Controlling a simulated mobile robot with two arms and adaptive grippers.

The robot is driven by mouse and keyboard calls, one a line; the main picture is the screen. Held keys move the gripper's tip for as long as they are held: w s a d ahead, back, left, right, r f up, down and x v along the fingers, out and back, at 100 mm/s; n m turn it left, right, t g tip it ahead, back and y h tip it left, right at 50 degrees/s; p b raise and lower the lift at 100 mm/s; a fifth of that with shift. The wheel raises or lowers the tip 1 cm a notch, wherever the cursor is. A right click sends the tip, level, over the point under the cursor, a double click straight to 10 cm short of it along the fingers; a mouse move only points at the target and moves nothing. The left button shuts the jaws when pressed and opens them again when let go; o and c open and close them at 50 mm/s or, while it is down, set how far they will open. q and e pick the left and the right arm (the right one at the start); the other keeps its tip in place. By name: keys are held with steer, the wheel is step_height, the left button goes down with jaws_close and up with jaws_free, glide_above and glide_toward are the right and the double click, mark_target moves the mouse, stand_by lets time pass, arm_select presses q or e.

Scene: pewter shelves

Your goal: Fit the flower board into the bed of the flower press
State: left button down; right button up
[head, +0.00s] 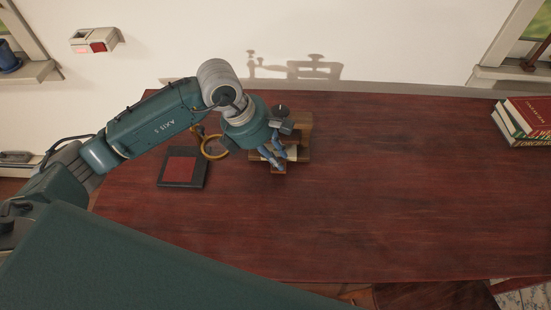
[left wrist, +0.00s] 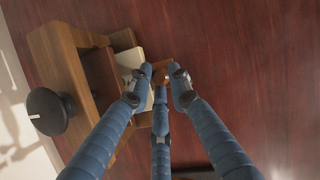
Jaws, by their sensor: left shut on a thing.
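The flower press (head: 305,122) is a wooden frame with a black round knob (head: 281,109), standing near the back middle of the table. In the left wrist view the press (left wrist: 68,55) is at the left, with its black knob (left wrist: 49,111) at the far left. The flower board shows as a pale sheet (left wrist: 130,62) with a brown wooden end (left wrist: 163,75). My left gripper (left wrist: 160,79) has its blue fingers shut on this brown end, at the press's open side. The pale part reaches in beside the press wood. Whether it lies flat in the bed is hidden.
A dark tray with a red inset (head: 182,168) lies left of the press, with a yellow ring (head: 214,147) between them. Books (head: 524,120) are stacked at the far right. The table's middle and right (head: 400,190) are clear.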

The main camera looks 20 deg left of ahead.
arm_select(q)
steer(key=shift+w+a, duration=0.2)
steer(key=shift+w, duration=0.2)
steer(key=shift+w+a+f+b, duration=0.1)
steer(key=shift+w+a+b, duration=0.15)
steer(key=shift+w+b, duration=0.5)
steer(key=shift+w, duration=0.25)
steer(key=shift+f, duration=0.1)
stand_by(0.5)
